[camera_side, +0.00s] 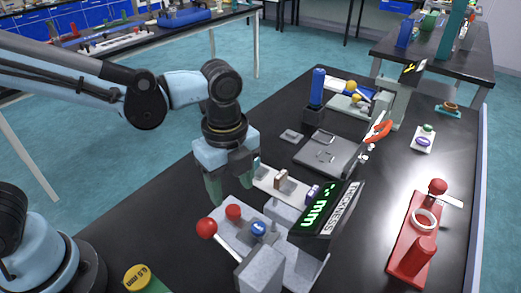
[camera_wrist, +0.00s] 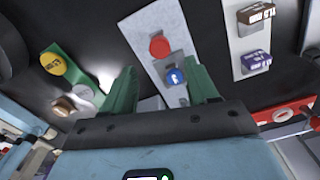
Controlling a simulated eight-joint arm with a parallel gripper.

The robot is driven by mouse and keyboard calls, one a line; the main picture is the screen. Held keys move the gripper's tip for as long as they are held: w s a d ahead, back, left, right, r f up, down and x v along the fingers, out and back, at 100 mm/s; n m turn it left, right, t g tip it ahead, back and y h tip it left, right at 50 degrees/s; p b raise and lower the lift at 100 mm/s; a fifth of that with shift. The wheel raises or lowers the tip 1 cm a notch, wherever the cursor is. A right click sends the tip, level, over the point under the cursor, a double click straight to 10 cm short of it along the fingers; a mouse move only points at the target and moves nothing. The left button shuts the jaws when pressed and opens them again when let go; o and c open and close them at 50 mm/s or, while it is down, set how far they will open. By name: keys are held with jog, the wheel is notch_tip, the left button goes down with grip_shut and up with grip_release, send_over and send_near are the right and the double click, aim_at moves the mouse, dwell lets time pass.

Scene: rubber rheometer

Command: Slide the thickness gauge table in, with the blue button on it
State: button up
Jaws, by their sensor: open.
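The thickness gauge (camera_side: 328,222) stands near the front of the bench, with a dark display showing green digits and the word THICKNESS. Its pale grey table (camera_side: 222,217) extends left from below the display. A blue button (camera_side: 258,228) and a red button (camera_side: 233,211) sit on it. In the wrist view, the blue button (camera_wrist: 175,76) shows between my fingers in the picture, with the red button (camera_wrist: 159,45) beyond it. My gripper (camera_side: 230,203) is open and empty above the table; its green fingers also show in the wrist view (camera_wrist: 163,72). Contact with the button cannot be told.
A pale strip with small blocks (camera_side: 280,181) lies behind the gauge. A red stand (camera_side: 412,235) is to the right. A yellow disc (camera_side: 137,277) is at front left. Bare black bench lies left of the gauge.

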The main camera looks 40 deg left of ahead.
aim_at(234, 210)
jog(key=shift+r, duration=2.9)
notch_tip(234, 210, down, 12)
jog(key=m, duration=3.6)
grip_shut()
